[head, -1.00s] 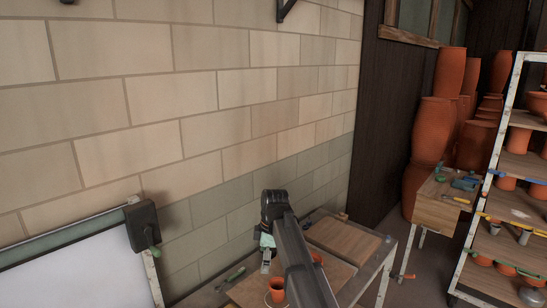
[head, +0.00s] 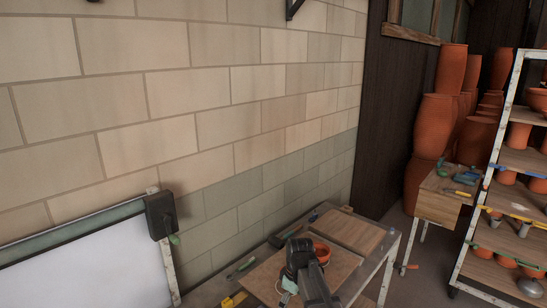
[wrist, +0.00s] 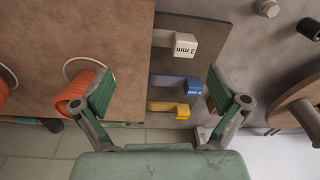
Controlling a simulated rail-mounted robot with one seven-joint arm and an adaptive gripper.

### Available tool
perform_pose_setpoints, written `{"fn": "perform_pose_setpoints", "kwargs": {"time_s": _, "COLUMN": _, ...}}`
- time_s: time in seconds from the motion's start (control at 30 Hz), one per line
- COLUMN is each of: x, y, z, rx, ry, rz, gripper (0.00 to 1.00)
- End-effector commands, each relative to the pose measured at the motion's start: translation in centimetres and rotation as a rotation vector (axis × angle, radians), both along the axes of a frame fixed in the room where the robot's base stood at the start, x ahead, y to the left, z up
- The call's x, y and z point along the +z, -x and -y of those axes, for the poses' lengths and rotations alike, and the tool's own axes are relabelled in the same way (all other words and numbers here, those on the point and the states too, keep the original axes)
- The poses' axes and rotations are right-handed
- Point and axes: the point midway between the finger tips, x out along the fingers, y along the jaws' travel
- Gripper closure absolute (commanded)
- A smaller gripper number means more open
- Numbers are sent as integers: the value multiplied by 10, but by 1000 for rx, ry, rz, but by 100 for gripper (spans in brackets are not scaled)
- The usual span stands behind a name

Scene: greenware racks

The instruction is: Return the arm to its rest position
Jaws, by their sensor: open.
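My arm reaches over the workbench (head: 262,283) in the head view, with its wrist low over the boards. My gripper (wrist: 160,90) is open in the wrist view, its two green-padded fingers wide apart with nothing held between them. An orange pot (wrist: 74,96) stands on a board just left of the left finger, partly hidden by it; I cannot tell whether they touch. Beyond the gap are a white block marked 3 mm (wrist: 183,44), a blue block (wrist: 192,86) and a yellow block (wrist: 182,110).
An orange pot (head: 321,252) stands on the bench beside my arm. A brick wall (head: 200,110) runs behind the bench. A dark box (head: 160,214) is at the white panel's (head: 90,270) corner. A shelf rack (head: 500,215) with pots and a small table (head: 442,196) stand right.

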Motion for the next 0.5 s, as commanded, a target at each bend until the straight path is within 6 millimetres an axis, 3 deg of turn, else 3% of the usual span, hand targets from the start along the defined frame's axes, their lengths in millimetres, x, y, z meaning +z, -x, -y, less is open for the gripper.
{"fn": "perform_pose_setpoints", "kwargs": {"time_s": 0.03, "x": -21, "y": 23, "z": 15, "rx": -86, "ry": 8, "rz": -14, "gripper": 3}}
{"fn": "perform_pose_setpoints", "kwargs": {"time_s": 0.2, "x": -83, "y": 79, "z": 59, "rx": -440, "ry": 39, "rz": -37, "gripper": 3}}
{"fn": "perform_pose_setpoints", "kwargs": {"time_s": 0.5, "x": -146, "y": 162, "z": 107, "rx": -908, "ry": 76, "rz": -52, "gripper": 3}}
